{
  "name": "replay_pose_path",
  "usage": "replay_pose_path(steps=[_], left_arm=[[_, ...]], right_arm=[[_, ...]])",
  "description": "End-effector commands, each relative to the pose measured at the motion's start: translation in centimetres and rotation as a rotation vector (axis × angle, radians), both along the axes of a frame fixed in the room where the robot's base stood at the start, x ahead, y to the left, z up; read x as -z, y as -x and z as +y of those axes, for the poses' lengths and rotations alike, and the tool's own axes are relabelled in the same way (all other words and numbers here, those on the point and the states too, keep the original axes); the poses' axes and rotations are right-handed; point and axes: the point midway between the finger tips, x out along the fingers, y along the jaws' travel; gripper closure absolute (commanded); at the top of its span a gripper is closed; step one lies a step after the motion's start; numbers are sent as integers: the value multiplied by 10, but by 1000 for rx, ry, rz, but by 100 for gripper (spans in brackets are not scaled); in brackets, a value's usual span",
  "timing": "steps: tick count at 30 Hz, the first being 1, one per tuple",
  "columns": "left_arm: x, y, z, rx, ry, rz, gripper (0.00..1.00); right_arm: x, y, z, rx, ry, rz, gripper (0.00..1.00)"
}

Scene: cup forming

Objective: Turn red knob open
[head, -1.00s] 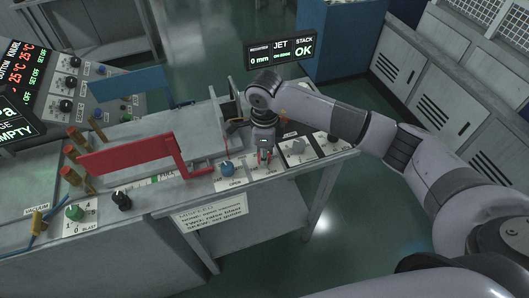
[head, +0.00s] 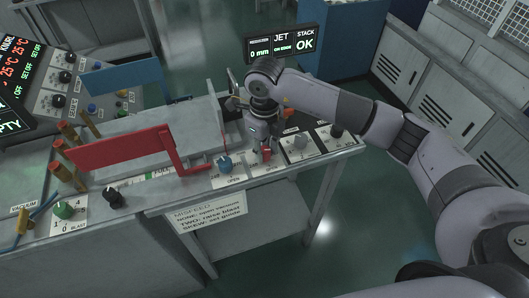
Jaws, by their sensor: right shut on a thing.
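The red knob (head: 266,155) sits on a white plate marked OPEN at the bench's front edge, right of a blue knob (head: 225,164). My right gripper (head: 265,146) points down from above and is shut on the red knob. Its fingers hide the knob's upper part. The knob's exact angle is too small to tell. My left gripper is not in view.
A grey knob (head: 300,142) and a black knob (head: 336,131) stand close on the right. A green knob (head: 64,210) and a black knob (head: 112,195) are farther left. A screen (head: 283,44) stands behind.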

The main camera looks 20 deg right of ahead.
Motion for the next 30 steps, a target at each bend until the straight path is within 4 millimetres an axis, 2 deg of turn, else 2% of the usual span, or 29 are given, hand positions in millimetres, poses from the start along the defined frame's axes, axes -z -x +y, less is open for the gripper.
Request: replay_pose_path(steps=[1, 15, 30], left_arm=[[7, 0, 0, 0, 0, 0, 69], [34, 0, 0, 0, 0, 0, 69], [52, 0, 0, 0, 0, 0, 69]], right_arm=[[3, -1, 0, 45, 1, -3, 99], [2, 0, 0, 492, 0, -2, 99], [0, 0, 1, 898, -1, -2, 99]])
